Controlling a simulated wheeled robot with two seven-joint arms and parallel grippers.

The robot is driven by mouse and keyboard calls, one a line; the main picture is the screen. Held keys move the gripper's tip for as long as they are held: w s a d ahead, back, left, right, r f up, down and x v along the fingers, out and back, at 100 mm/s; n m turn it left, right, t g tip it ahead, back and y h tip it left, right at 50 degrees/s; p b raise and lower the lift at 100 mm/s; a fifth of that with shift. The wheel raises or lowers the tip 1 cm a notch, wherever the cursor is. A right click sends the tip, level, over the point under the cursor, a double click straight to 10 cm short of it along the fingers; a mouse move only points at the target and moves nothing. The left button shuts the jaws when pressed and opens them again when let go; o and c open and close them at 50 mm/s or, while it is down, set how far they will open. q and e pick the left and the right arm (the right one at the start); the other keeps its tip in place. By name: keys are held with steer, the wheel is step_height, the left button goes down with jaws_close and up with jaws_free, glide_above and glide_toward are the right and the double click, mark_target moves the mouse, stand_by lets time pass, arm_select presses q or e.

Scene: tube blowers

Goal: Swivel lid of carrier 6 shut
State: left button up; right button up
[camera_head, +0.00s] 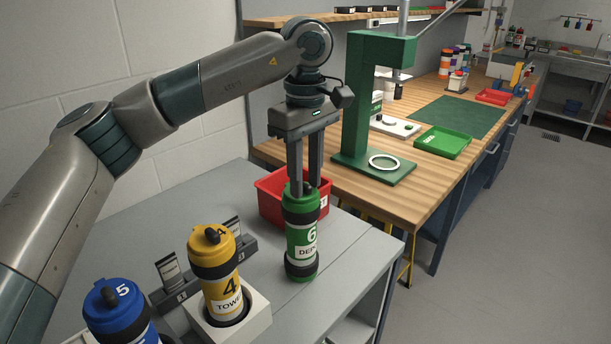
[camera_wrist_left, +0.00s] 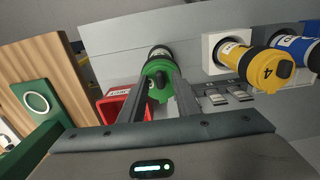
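Carrier 6 (camera_head: 302,238) is a green cylinder with black bands and a white label. It stands upright on the grey table. Its green lid (camera_wrist_left: 157,69) shows in the left wrist view, with a dark knob on it. My left gripper (camera_head: 305,188) points down from above at the top of carrier 6. Its two fingers are apart with a visible gap between them, and their tips are at the lid. The tips are partly hidden, so contact with the lid cannot be made out. My right gripper is not in view.
Yellow carrier 4 (camera_head: 217,279) stands in a white holder (camera_head: 255,318), left of carrier 6. Blue carrier 5 (camera_head: 118,315) is further left. A red bin (camera_head: 268,200) sits just behind carrier 6. A green press stand (camera_head: 354,110) stands on the wooden bench.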

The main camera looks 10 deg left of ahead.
mark_target(306, 184)
arm_select(q)
step_height(306, 184, up, 17)
steer(key=shift+r, duration=0.2)
stand_by(0.7)
steer(key=shift+s+d, duration=0.1)
